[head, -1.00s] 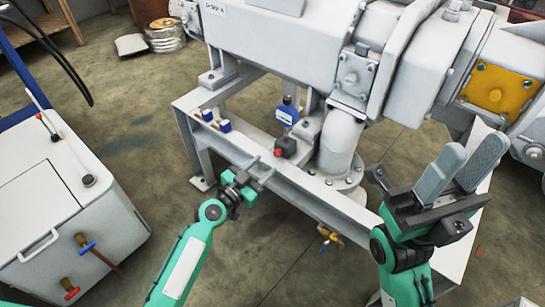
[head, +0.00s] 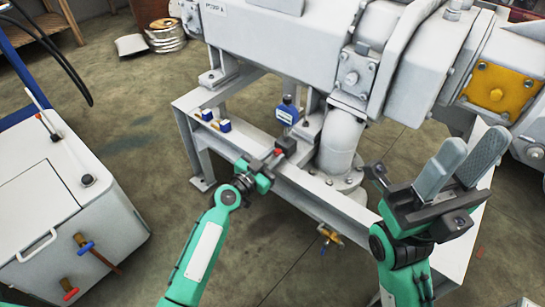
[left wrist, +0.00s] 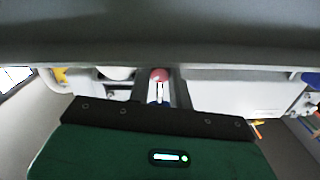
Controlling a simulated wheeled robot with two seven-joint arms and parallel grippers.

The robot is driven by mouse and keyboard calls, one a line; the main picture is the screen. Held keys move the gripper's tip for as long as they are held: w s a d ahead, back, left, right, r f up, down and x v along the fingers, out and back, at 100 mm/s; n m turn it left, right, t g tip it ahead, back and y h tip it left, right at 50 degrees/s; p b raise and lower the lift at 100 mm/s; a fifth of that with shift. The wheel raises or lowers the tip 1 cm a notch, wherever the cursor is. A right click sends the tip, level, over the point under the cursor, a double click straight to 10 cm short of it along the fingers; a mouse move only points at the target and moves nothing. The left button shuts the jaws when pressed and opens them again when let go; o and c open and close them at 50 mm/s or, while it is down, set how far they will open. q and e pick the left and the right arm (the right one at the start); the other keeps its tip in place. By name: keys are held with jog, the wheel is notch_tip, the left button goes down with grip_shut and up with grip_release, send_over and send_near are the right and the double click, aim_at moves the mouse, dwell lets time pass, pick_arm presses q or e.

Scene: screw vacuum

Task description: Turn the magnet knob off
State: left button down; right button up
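The magnet knob (head: 279,152) is a small red part on the dark block below a blue dial gauge (head: 287,113), on the white frame's beam. My left gripper (head: 271,160) is right at the knob's front left, partly covering the block. In the left wrist view a round red part (left wrist: 159,74) shows straight ahead between two narrow dark sides. Whether the fingers touch the knob is not clear, nor which way the knob is turned. My right gripper (head: 463,165) is open and empty, fingers pointing up, over the frame's right side.
A large grey pipe (head: 343,145) stands behind to the right. A white cabinet (head: 40,200) is at left. Open floor (head: 140,120) lies between it and the frame.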

pick_arm(q)
jog(key=n, duration=0.3)
jog(key=shift+n, duration=1.8)
jog(key=c, duration=1.3)
grip_release()
jog(key=shift+o, duration=0.2)
